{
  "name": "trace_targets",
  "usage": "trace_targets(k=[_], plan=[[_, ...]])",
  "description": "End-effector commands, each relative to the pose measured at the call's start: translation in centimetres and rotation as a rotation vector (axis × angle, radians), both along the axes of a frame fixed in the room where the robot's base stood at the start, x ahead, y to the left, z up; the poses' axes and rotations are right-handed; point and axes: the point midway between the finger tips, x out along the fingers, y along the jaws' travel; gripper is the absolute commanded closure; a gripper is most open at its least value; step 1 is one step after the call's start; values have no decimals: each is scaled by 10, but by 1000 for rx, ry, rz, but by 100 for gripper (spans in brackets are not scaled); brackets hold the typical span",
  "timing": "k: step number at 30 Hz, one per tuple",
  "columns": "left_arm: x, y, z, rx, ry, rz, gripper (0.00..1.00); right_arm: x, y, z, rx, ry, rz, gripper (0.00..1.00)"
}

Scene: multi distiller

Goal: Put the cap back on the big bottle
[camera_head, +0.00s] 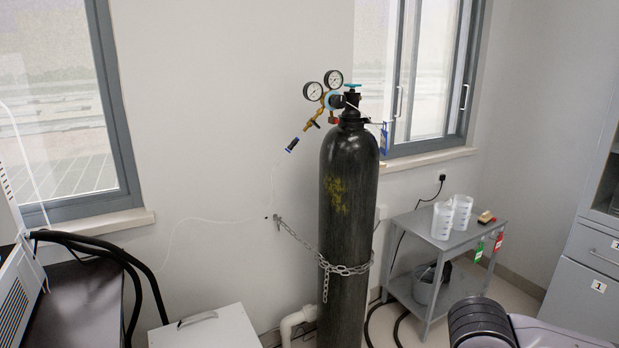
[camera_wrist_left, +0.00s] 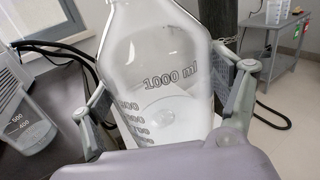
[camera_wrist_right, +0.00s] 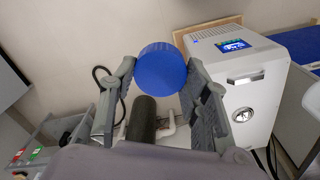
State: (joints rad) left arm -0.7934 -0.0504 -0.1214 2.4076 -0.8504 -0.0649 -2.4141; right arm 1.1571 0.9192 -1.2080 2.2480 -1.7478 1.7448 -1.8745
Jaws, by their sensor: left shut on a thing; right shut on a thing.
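The big bottle (camera_wrist_left: 158,75) is clear glass with a 1000 ml mark and a scale. It stands between the fingers of my left gripper (camera_wrist_left: 168,68), which is shut on it. Its neck and mouth are cut off at the top of the left wrist view. The blue cap (camera_wrist_right: 161,70) is round and ribbed. My right gripper (camera_wrist_right: 160,64) is shut on it, with the fingertips on either side.
A black gas cylinder (camera_head: 348,210) with gauges is chained to the wall. A grey cart (camera_head: 437,243) with beakers (camera_head: 452,216) stands right of it. A white box (camera_head: 205,328) is at the lower left. The right wrist view shows a white machine (camera_wrist_right: 245,85) with a lit display.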

Motion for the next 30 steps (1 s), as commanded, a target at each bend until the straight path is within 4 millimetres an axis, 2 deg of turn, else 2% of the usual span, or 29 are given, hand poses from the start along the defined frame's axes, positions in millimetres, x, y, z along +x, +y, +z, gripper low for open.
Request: trace_targets(k=[14, 30], plan=[[4, -7, 5, 0, -12, -34, 79, 0, 0, 0, 0, 0, -1, 68], [26, -58, 9, 3, -14, -288, 79, 0, 0, 0, 0, 0, -1, 68]])
